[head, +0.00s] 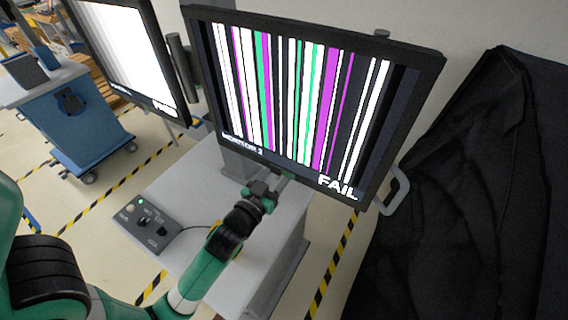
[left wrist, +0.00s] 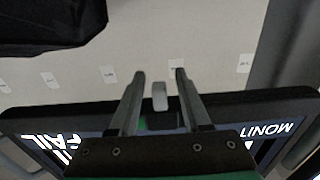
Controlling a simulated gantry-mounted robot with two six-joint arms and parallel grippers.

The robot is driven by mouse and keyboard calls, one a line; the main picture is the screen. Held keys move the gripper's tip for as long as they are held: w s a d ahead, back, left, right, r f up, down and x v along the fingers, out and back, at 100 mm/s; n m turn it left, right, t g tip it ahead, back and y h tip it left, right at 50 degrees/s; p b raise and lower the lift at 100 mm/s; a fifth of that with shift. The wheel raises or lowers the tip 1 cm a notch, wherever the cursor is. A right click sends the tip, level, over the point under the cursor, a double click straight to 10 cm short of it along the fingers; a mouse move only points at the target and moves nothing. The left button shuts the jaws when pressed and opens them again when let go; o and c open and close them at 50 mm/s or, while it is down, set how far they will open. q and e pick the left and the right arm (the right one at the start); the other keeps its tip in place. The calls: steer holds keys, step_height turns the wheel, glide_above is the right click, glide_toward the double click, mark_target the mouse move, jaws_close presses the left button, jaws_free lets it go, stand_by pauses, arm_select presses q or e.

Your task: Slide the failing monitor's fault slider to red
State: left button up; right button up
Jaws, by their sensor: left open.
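The failing monitor (head: 300,90), labelled MONITOR 2, shows coloured vertical stripes and the word FAIL in the head view. Its lower edge (left wrist: 60,112) appears upside down in the left wrist view. My left gripper (head: 280,183) is at the monitor's bottom edge, below the screen. In the left wrist view my left gripper (left wrist: 159,72) is open, with its fingers on either side of a small grey tab (left wrist: 160,96) at that edge. The tab may be the fault slider; contact cannot be told. A green patch shows behind the fingers. My right gripper is not in view.
A dark control box (head: 150,222) with knobs and a cable sits on the grey cart (head: 190,180). Another monitor (head: 125,55) with a white screen is at the left. A blue cart (head: 75,120) stands behind. Black draped cloth (head: 460,190) fills the right.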

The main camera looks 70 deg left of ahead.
arm_select(q)
steer(key=shift+w+a, duration=0.35)
steer(key=shift+w, duration=0.15)
jaws_close()
stand_by(1.1)
